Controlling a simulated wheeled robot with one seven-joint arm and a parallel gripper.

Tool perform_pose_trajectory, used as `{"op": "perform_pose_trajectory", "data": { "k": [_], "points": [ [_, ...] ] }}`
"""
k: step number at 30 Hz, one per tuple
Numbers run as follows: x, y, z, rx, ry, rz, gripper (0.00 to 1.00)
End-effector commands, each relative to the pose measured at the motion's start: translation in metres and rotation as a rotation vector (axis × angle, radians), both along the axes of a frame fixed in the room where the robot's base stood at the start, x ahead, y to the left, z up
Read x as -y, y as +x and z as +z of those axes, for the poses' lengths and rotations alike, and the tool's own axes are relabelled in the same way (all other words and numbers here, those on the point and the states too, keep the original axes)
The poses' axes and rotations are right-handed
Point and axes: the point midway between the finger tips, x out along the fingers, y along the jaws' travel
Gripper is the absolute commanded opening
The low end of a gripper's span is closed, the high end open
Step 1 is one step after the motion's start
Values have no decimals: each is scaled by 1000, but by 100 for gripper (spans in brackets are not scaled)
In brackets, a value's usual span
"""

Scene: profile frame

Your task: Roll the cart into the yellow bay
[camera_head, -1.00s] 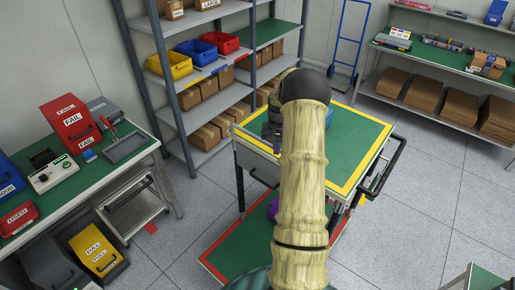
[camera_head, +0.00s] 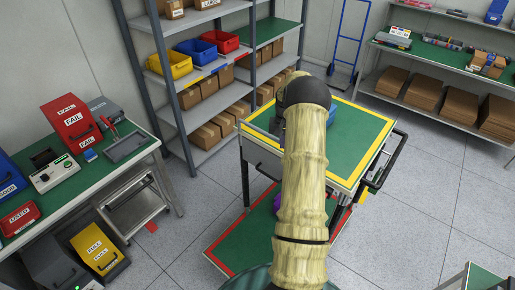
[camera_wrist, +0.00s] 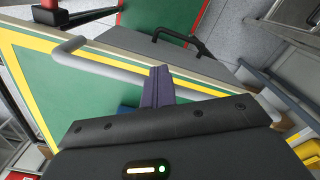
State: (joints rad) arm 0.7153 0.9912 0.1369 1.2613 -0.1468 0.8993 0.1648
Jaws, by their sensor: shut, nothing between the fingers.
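The cart stands in the middle of the head view, with a green, yellow-edged top (camera_head: 355,135) and a green, red-edged lower shelf (camera_head: 235,240). A black push handle (camera_head: 388,165) is on its right side. In the wrist view, a grey bar (camera_wrist: 100,68) runs along the edge of the yellow-edged top (camera_wrist: 50,90). My gripper (camera_wrist: 160,72) is shut and empty, its dark fingers crossing over the bar; I cannot tell whether they touch it. In the head view, my arm hides the gripper and part of the cart. I see no yellow floor bay.
A bench (camera_head: 75,185) with red boxes stands left, and a steel trolley (camera_head: 140,205) is beside it. Shelving (camera_head: 205,75) is behind the cart. A blue hand truck (camera_head: 347,45) and another bench (camera_head: 435,55) are at back right. Floor right of the cart (camera_head: 420,220) is clear.

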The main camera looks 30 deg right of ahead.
Motion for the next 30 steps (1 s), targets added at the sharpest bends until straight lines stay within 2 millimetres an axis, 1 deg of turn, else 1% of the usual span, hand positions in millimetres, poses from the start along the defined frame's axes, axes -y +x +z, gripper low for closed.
{"op": "perform_pose_trajectory", "data": {
  "k": [1, 11, 23, 30],
  "points": [
    [3, 1, 1, 2, -3, -1, 0],
    [16, 4, 1, 2, -3, -1, 0],
    [17, 5, 0, 1, -1, 1, 0],
    [25, 8, 1, 2, -2, 0, 0]
  ]
}}
